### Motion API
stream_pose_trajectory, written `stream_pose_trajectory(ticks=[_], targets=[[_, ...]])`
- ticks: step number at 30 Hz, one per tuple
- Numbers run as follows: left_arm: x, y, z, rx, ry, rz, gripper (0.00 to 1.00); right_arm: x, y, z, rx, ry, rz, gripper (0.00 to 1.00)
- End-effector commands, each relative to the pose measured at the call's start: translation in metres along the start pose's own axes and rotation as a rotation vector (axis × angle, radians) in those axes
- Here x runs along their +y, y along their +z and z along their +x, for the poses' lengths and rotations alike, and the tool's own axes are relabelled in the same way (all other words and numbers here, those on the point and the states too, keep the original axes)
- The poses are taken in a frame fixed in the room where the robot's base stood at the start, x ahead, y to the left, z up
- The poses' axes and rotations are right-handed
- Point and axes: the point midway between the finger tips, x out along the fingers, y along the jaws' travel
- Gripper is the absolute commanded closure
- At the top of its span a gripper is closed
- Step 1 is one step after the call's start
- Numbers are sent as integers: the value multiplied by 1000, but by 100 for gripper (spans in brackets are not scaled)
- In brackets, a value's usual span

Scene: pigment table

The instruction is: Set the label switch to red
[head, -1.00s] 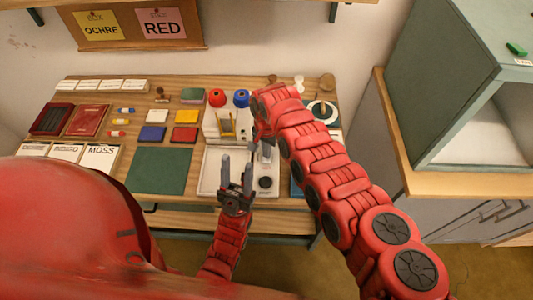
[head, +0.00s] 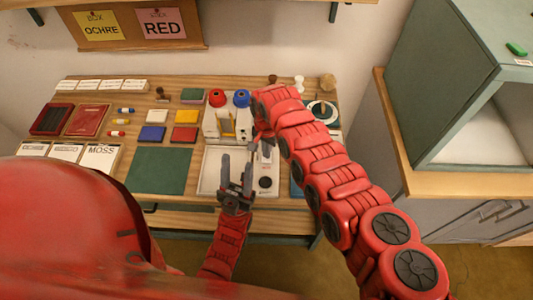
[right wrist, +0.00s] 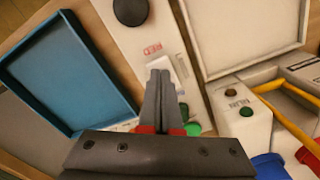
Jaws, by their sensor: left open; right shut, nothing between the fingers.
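The label switch appears to be on a narrow white panel (right wrist: 122,42) with a round black knob (right wrist: 130,10) and small red lettering (right wrist: 152,48). In the head view the knob (head: 265,182) is at the panel's near end. My right gripper (right wrist: 160,74) is shut and empty, its fingertips over the panel beside the lettering; I cannot tell whether they touch it. They hide part of the panel, and the switch setting is not clear. In the head view my right gripper (head: 264,147) is at the panel's far end. My left gripper (head: 237,168) is open and empty over the white tray (head: 210,160).
A blue tray (right wrist: 72,70) lies beside the panel. A white box (right wrist: 238,118) with dark and green buttons stands on the other side, near yellow rods (right wrist: 285,115). A board above holds a pink RED card (head: 162,24) and a yellow OCHRE card (head: 101,27). A green mat (head: 158,170) lies left.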

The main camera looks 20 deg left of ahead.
Motion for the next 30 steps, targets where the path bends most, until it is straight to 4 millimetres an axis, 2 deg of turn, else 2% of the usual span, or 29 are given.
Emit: stream_pose_trajectory(ticks=[30], targets=[[0,2,-10,0,0,0,54,0,0,11,0,0,0,100]])
